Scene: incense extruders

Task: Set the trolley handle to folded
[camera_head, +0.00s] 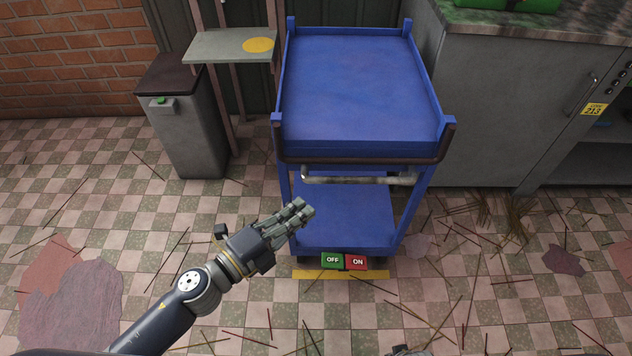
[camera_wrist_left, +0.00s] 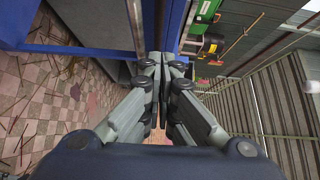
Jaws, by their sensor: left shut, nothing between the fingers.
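A blue trolley (camera_head: 360,85) stands in the middle of the head view, with a lower shelf (camera_head: 345,212). A dark brown bar (camera_head: 365,160) runs across the front of its upper tray. A grey tube (camera_head: 355,180) lies level just under that tray; I cannot tell for sure which of the two is the handle. My left gripper (camera_head: 304,210) is shut and empty, in front of the trolley's left front post. In the left wrist view its fingertips (camera_wrist_left: 163,62) are together, close to blue trolley parts (camera_wrist_left: 172,20). Part of my right gripper (camera_head: 402,351) shows at the bottom edge, mostly cut off.
A green OFF and red ON pedal (camera_head: 344,262) sits at the trolley's foot, above a yellow floor strip (camera_head: 340,274). A grey bin (camera_head: 185,125) and a small shelf (camera_head: 225,46) stand left. A grey cabinet (camera_head: 500,110) stands right. Thin sticks litter the checked floor.

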